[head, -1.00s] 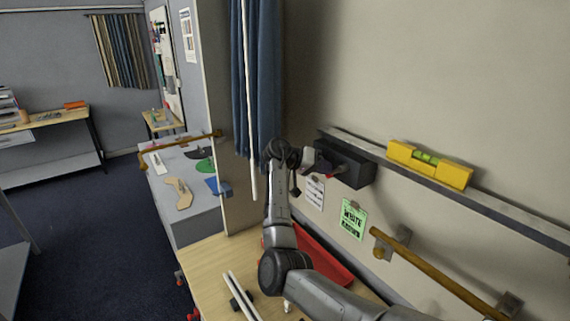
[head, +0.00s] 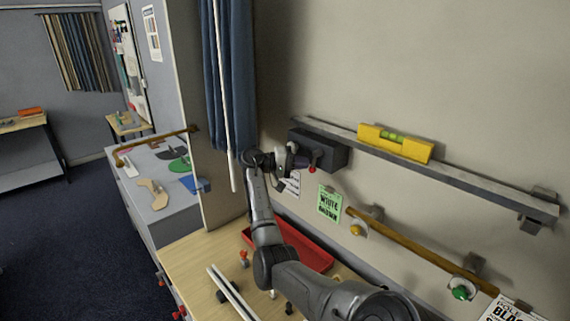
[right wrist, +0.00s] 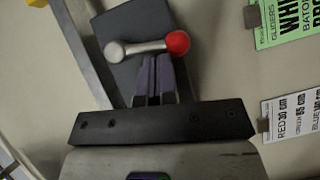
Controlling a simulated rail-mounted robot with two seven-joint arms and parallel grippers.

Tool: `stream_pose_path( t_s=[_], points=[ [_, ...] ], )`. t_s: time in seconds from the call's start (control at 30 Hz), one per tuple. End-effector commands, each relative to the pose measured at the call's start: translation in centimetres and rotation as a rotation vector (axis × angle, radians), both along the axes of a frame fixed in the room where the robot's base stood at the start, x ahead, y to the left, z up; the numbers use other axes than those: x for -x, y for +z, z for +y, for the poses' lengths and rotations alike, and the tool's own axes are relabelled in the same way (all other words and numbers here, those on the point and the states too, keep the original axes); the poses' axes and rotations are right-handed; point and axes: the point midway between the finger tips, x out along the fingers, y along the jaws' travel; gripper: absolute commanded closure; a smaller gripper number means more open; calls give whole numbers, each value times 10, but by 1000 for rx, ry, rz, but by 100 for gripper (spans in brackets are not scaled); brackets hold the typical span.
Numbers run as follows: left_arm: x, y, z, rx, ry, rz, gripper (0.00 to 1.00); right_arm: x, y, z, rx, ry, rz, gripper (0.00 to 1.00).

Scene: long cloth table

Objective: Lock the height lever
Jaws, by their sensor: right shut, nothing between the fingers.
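The height lever (right wrist: 145,48) is a short metal bar with a red ball knob on one end. It is mounted on a dark block (head: 330,150) at the left end of the wall rail. In the right wrist view the lever lies nearly level across the block, with the knob at right. Its red knob also shows in the head view (head: 312,169). My right gripper (right wrist: 153,62) is shut and empty, its fingertips just below the lever bar near the knob; I cannot tell whether they touch it. My left gripper is out of view.
A yellow spirit level (head: 395,143) sits on the rail (head: 470,186). Below are a green note (head: 329,202) and a wooden rod (head: 400,240) on wall brackets. A red tray (head: 305,246) lies on the wooden table (head: 195,262). A blue curtain (head: 228,80) hangs left of the block.

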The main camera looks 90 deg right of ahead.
Motion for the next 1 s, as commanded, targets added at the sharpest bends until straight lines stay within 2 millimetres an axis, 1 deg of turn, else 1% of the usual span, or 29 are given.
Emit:
stream_pose_path(
  t_s=[0.17, 0.4, 0.6, 0.8, 1.0],
  points=[
    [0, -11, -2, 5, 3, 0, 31, -26, -1, 6, 0, 2, -2, 100],
    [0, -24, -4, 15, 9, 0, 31, -74, 4, 17, -2, 2, 0, 100],
    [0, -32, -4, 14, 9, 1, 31, -105, 8, 25, -2, 1, 1, 100],
    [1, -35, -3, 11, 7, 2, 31, -123, 11, 30, -2, 1, 1, 100],
    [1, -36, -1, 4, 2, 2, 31, -129, 12, 31, -1, 0, 2, 100]
  ],
)
